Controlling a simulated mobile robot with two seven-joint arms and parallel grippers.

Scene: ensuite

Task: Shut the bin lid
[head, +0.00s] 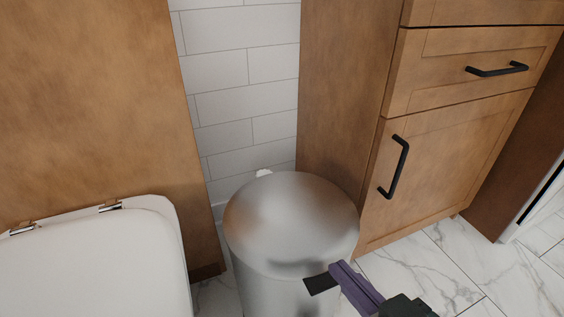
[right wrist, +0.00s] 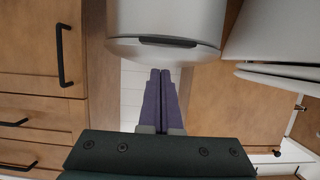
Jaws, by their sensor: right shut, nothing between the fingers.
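The bin is a round metal cylinder (head: 272,295) standing between the toilet and the cabinet. Its domed lid (head: 290,222) lies across the top, and I see no gap between lid and body. A dark tab (head: 318,284) shows at the bin's front. In the right wrist view the bin body (right wrist: 167,15), the dark tab (right wrist: 165,41) and the lid's edge (right wrist: 160,52) show at the top. My right gripper (head: 337,267), with purple fingers, is shut and empty at the bin's front right. Its fingertips (right wrist: 160,72) are close to the lid; contact is unclear. My left gripper is out of view.
A white toilet (head: 90,260) stands left of the bin. A wooden cabinet (head: 430,150) with black handles stands close on the right. White tiled wall (head: 245,90) is behind the bin. Marble floor (head: 440,265) is free at the lower right.

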